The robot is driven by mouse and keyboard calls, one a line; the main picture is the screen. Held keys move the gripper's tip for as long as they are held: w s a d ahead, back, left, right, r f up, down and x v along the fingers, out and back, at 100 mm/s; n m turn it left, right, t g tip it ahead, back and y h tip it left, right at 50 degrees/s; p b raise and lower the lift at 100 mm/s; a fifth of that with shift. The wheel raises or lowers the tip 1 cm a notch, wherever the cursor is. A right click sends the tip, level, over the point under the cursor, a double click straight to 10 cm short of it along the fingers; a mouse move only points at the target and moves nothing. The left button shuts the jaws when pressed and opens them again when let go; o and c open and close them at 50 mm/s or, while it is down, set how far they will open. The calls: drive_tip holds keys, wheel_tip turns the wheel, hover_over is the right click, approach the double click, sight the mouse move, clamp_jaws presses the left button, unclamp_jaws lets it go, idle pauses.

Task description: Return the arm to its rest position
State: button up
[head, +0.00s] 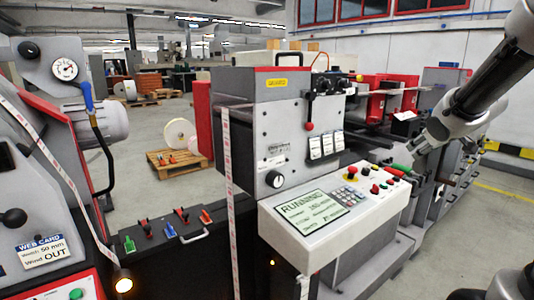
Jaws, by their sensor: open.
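My arm (492,75) reaches in from the upper right, and its grey wrist (452,124) hangs in front of the right part of the machine. My gripper (374,142) is the dark end left of the wrist, above the back of the control panel. It is open, and I see nothing held in it. Its fingers are small and blend with the dark machine parts behind.
The rewinder's grey box (285,135) stands in the middle. Its sloping control panel (335,205) has a screen reading RUNNING. A printed web strip (232,190) hangs at its left. A gauge unit (65,69) stands at far left. Floor (490,215) is clear at right.

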drive_tip(key=s+a+f+m+g, duration=0.1)
drive_tip(key=s+f+m+g, duration=0.15)
drive_tip(key=s, duration=0.75)
drive_tip(key=s+a+f+m+g, duration=0.15)
drive_tip(key=s+g, duration=0.25)
drive_tip(key=s, duration=0.6)
drive_tip(key=s+a+r+y, duration=0.2)
drive_tip(key=s+a, duration=0.5)
drive_tip(key=s, duration=0.1)
drive_tip(key=shift+s+a, duration=0.2)
